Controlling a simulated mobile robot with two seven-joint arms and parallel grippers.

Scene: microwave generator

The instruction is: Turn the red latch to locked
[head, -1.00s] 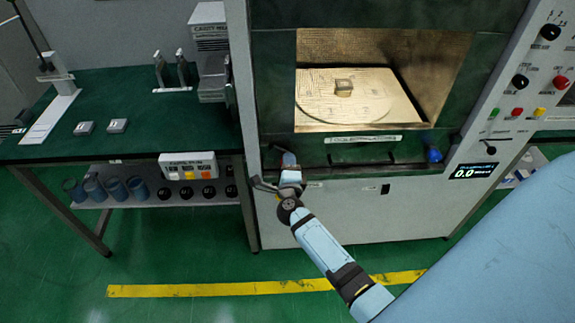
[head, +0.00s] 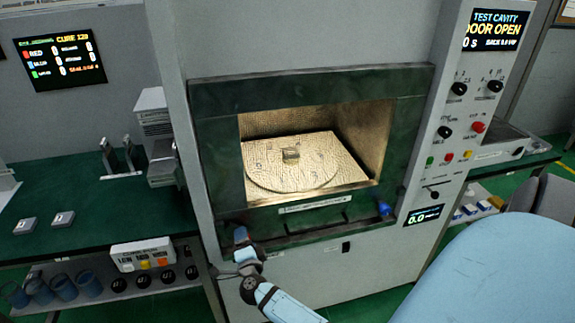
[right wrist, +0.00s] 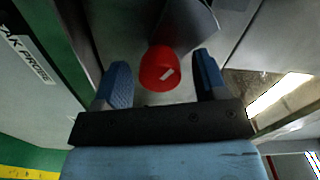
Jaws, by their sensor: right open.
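The red latch (right wrist: 160,68) shows in the right wrist view as a round red knob with a short slanted white mark. It lies between the two blue fingers of my right gripper (right wrist: 162,80), which is open with a gap on both sides of the knob. In the head view my right gripper (head: 241,248) is at the lower left corner of the cavity frame. I cannot make out the latch there; the gripper seems to cover it. My left gripper is not in view.
The open cavity (head: 360,140) holds a round plate with a small block (head: 291,154). The upper display (head: 497,31) reads door open. A blue knob (head: 384,208) sits at the frame's lower right. A green bench (head: 100,200) stands left, with a button box (head: 142,253) near the gripper.

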